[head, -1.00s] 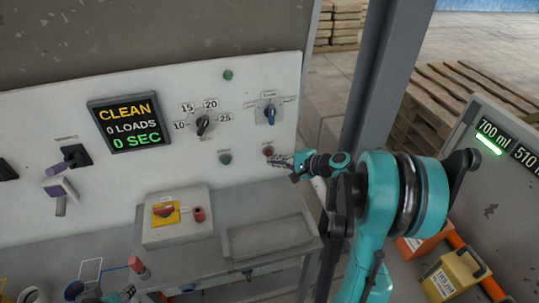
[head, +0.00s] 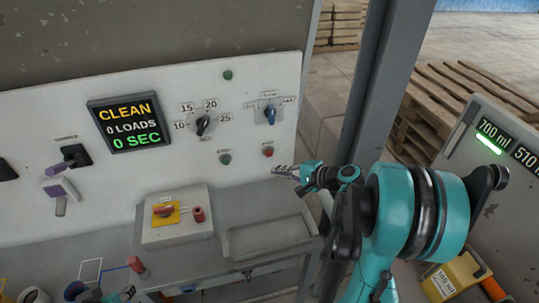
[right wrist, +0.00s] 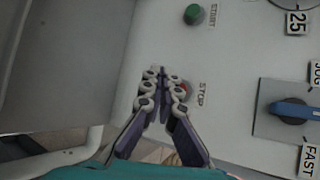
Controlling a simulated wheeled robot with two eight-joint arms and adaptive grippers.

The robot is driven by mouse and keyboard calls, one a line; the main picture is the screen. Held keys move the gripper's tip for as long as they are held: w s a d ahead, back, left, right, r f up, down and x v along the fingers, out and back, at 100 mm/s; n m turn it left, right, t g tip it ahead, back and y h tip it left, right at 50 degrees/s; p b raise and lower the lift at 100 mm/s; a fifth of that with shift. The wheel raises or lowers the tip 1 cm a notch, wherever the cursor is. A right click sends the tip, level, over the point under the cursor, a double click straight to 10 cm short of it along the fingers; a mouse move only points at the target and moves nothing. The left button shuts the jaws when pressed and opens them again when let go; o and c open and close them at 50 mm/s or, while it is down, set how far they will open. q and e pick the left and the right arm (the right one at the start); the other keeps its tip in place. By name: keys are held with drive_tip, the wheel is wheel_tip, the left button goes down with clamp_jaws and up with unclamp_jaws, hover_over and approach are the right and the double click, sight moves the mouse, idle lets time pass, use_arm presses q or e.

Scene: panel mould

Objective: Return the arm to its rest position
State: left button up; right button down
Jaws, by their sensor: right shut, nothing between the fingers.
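My right arm reaches in from the right in the head view. Its right gripper (head: 284,171) is shut and empty, a little below and right of the red stop button (head: 268,152), in front of the white panel and apart from it. In the right wrist view the shut fingers (right wrist: 162,75) point up the picture, and the stop button (right wrist: 186,88) is partly hidden beside them. Of my left gripper, only a small teal and dark part (head: 112,297) shows at the bottom edge; its fingers cannot be made out.
The panel carries a display (head: 130,122) reading CLEAN, 0 LOADS, 0 SEC, a numbered dial (head: 203,125), a blue selector (head: 270,115) and a green start button (head: 224,159). A grey post (head: 385,80) stands close behind my right arm. A yellow container (head: 450,281) sits lower right.

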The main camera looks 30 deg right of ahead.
idle(0.4)
drive_tip(key=s+a+n+g+h, duration=0.1)
drive_tip(key=s+a+n+g, duration=0.1)
drive_tip(key=s+a+n, duration=0.3)
drive_tip(key=s+a+n+g+h, duration=0.1)
drive_tip(key=s+a+n+g, duration=0.15)
drive_tip(key=a, duration=0.45)
drive_tip(key=s+a+r+n+h, duration=0.1)
drive_tip(key=s+a+n+h, duration=0.2)
drive_tip(key=s+n, duration=0.6)
drive_tip(key=shift+s+a+h, duration=0.15)
drive_tip(key=shift+a+h, duration=0.15)
